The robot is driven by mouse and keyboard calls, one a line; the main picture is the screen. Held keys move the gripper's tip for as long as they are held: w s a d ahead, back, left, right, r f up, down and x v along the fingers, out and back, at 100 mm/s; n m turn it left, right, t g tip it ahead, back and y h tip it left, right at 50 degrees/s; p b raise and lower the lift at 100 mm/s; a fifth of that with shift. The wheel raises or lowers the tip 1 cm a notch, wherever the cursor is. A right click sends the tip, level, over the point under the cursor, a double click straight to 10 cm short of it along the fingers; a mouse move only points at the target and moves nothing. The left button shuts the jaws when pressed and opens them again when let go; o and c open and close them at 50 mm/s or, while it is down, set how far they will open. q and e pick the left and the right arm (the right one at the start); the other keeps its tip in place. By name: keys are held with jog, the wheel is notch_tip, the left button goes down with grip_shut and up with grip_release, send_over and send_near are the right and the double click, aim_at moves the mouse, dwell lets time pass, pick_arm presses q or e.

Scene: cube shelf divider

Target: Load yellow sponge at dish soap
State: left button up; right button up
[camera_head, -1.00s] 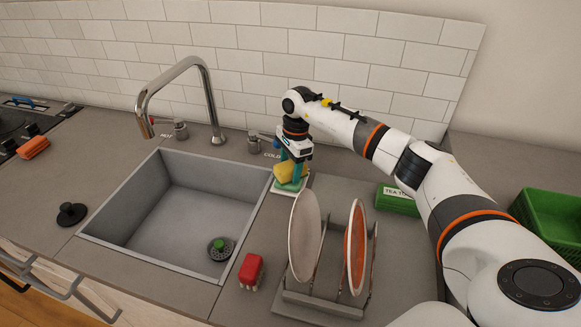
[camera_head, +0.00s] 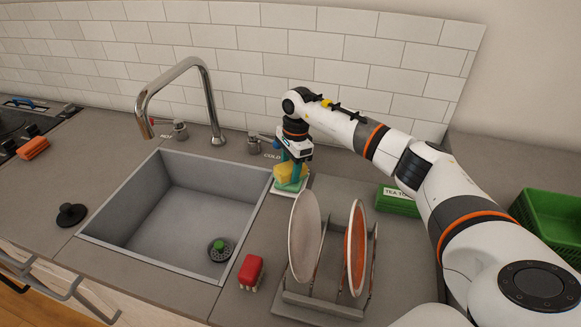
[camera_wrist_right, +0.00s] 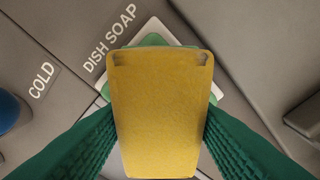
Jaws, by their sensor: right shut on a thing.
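The yellow sponge (camera_head: 289,172) is in my right gripper (camera_head: 291,174), beside the back right corner of the sink. In the right wrist view the sponge (camera_wrist_right: 160,110) sits between the two green ridged fingers (camera_wrist_right: 160,140), which press on its sides. Below it is a white tray with a green surface (camera_wrist_right: 155,40), mostly hidden by the sponge. The "DISH SOAP" label (camera_wrist_right: 109,38) is on the counter beside that tray. Whether the sponge touches the tray I cannot tell. My left gripper is not in view.
The sink (camera_head: 180,215) with its tap (camera_head: 215,110) lies left of the gripper. A rack with two plates (camera_head: 305,235) stands in front, with a red brush (camera_head: 251,270) beside it. A green tea towel box (camera_head: 397,203) and a green crate (camera_head: 550,225) are at right.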

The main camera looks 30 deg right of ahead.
dwell(0.6)
jog(key=shift+r+p, duration=1.95)
jog(key=shift+r, duration=1.5)
